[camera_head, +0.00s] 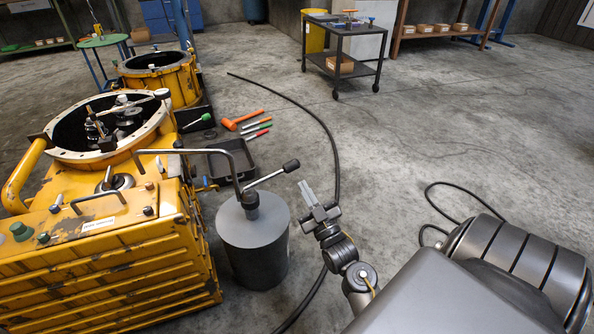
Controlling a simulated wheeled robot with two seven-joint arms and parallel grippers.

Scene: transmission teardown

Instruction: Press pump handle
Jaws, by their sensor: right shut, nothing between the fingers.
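The pump is a grey cylinder (255,245) standing on the concrete floor, with a thin bent pipe (232,163) reaching left over the yellow transmission. Its pump handle (268,178) is a light metal lever that slants up to the right from the pump's top and ends in a black knob (291,165). My right gripper (305,188) is shut and empty, just right of and a little below the knob. Its fingers point up, and a gap shows between them and the knob in the picture. How far apart they are in depth I cannot tell. My left gripper is out of view.
The large yellow transmission housing (110,255) stands close on the left. A dark tray (232,162) and an orange hammer (243,119) lie behind the pump. A black hose (330,140) curves past my right arm. A cart (345,60) stands farther back; the right floor is mostly clear.

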